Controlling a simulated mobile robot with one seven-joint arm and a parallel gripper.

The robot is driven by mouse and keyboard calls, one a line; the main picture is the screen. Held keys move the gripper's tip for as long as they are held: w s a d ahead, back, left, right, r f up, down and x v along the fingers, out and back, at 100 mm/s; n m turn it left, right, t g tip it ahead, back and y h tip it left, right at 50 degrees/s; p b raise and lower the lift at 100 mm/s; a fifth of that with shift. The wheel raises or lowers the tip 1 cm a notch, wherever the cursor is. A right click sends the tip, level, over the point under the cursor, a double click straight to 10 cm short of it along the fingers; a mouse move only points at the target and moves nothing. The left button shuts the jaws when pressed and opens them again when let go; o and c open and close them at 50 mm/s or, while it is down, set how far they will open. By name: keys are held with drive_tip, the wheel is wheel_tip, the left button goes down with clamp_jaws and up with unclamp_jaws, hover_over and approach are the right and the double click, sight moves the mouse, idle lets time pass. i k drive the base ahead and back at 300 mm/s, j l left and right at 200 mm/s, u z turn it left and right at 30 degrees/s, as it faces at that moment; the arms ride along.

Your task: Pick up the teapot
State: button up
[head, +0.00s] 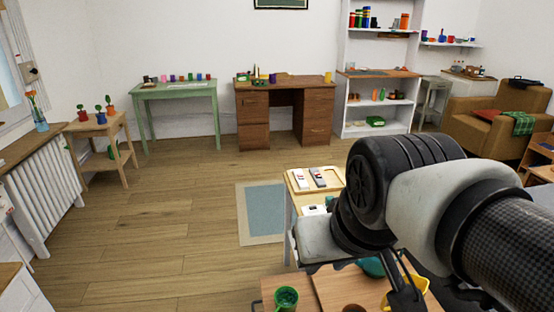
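A teal rounded object (373,267), possibly the teapot, shows in part at the bottom of the head view, on or above a wooden surface. My arm hides most of it, so I cannot make out a spout, handle or lid. My gripper (405,297) is a dark shape at the lower right, just right of the teal object and in front of a yellow object (420,286). Its fingers are not clear, and I cannot tell whether it touches anything.
A green cup (286,298) stands on the near wooden surface (335,290), by a brown round item (353,308). A small table (291,206) beyond holds a tray with remotes. Open wooden floor (160,230) lies to the left.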

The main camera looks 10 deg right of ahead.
sight(372, 265)
drive_tip(key=z, duration=1)
